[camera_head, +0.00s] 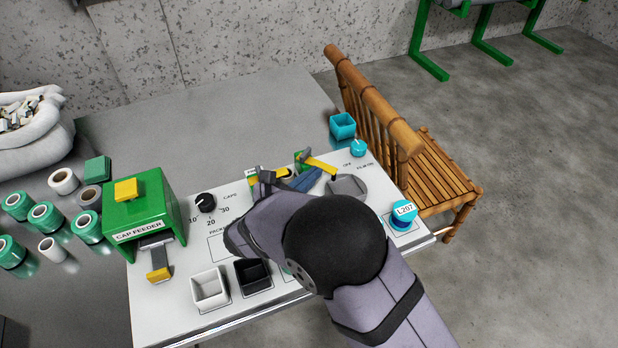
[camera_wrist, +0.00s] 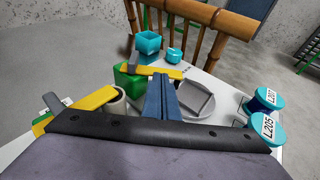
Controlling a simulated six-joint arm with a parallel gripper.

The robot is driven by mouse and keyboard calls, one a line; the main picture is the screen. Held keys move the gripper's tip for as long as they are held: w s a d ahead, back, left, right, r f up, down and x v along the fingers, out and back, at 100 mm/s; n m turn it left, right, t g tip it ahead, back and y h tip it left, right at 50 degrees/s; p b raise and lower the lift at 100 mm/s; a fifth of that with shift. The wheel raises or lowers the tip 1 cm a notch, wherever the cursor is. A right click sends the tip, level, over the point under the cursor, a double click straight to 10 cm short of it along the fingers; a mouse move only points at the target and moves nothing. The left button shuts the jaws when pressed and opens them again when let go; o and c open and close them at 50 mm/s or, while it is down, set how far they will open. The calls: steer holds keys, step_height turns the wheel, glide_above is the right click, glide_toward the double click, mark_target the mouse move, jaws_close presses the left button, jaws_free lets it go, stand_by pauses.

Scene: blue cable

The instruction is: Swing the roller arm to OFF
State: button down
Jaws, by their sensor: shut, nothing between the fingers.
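The roller arm (camera_head: 321,165) is a yellow bar beside a green post, near the printed word OFF. In the wrist view the yellow bar (camera_wrist: 172,73) lies across, just beyond my fingertips, with a dark piece near its left end. My forearm hides part of the panel.
A grey round plate (camera_head: 347,187) lies right of my fingers. A teal knob (camera_head: 358,148) and teal box (camera_head: 342,126) stand behind. A spool marked L207 (camera_head: 403,214) is at right. The cap feeder (camera_head: 143,213), white bin (camera_head: 209,289) and black bin (camera_head: 252,275) are left.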

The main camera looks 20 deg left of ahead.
mark_target(330, 168)
steer(key=shift+w+d+n+y+b, duration=0.25)
steer(key=shift+d+n+y+b, duration=0.1)
steer(key=shift+n+y+b, duration=0.55)
steer(key=shift+w+d+f+n+y+b, duration=0.15)
steer(key=shift+d+n+y+b, duration=0.1)
steer(key=shift+y+b, duration=0.15)
steer(key=shift+w+d+n+y+b, duration=0.1)
steer(key=shift+w+n+y+b, duration=0.05)
steer(key=shift+n+y+b, duration=0.2)
steer(key=n+y+b, duration=0.1)
steer(key=w+d+y+b, duration=0.1)
steer(key=shift+n+y, duration=0.35)
steer(key=shift+n, duration=0.05)
steer(key=w+b, duration=0.1)
steer(key=b, duration=0.1)
steer(key=w+b, duration=0.1)
steer(key=b, duration=0.1)
steer(key=shift+w+d+b, duration=0.25)
steer(key=shift+w+b, duration=0.05)
steer(key=shift+b, duration=0.1)
steer(key=shift+w+b, duration=0.8)
steer(key=shift+b, duration=0.1)
steer(key=shift+w, duration=0.1)
steer(key=shift+s+d+b, duration=0.3)
steer(key=shift+b, duration=0.05)
steer(key=s+d+r, duration=0.3)
steer(key=s+d, duration=0.5)
steer(key=d, duration=0.2)
steer(key=shift+r, duration=0.15)
